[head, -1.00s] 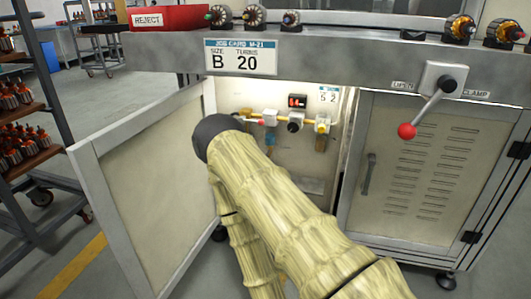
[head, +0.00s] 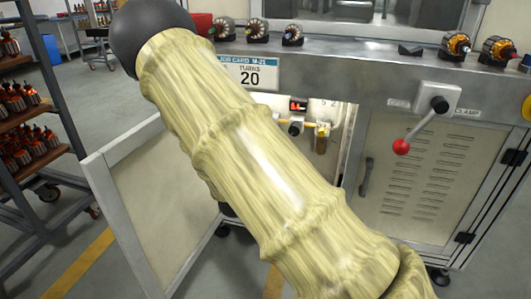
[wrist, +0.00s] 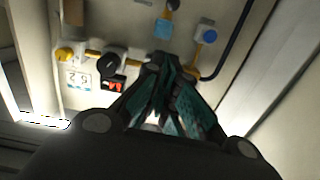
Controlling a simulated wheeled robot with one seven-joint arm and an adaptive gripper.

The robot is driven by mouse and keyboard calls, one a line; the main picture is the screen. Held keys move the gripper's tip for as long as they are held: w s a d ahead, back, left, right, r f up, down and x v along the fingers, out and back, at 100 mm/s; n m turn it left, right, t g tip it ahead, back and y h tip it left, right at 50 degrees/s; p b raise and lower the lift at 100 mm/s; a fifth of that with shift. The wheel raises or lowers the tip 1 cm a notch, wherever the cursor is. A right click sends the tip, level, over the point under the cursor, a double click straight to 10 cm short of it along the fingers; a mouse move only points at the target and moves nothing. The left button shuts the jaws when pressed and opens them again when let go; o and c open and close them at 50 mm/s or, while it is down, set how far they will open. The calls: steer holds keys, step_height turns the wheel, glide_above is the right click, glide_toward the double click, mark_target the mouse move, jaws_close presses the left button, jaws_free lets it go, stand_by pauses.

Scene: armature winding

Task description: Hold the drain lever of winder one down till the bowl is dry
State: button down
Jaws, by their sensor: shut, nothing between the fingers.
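In the wrist view my gripper (wrist: 160,105) is shut and empty, its dark green-grey fingers together in front of the air fittings in the open cabinet. A small clear-blue bowl (wrist: 163,28) hangs from the back wall just beyond the fingertips. A white block with a blue knob (wrist: 209,36) is beside it. An amber bowl (wrist: 72,12) is at the upper left, and it also shows in the head view (head: 321,144). I cannot tell which part is the drain lever or whether fluid is in the bowl. In the head view my arm hides the gripper.
A black regulator knob (wrist: 108,65) and a red lit display (wrist: 113,85) sit left of my fingers. The open cabinet door (head: 140,195) stands at the left. A red-balled lever (head: 401,147) sticks out at the right. Armatures (head: 257,28) stand on the bench top above.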

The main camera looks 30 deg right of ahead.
steer(key=shift+r, duration=0.2)
steer(key=shift+w+d, duration=0.1)
steer(key=w+d+f+b, duration=0.4)
steer(key=w+d+b, duration=0.1)
steer(key=w+d, duration=0.2)
steer(key=shift+d+f, duration=0.25)
steer(key=shift+d, duration=0.2)
stand_by(0.5)
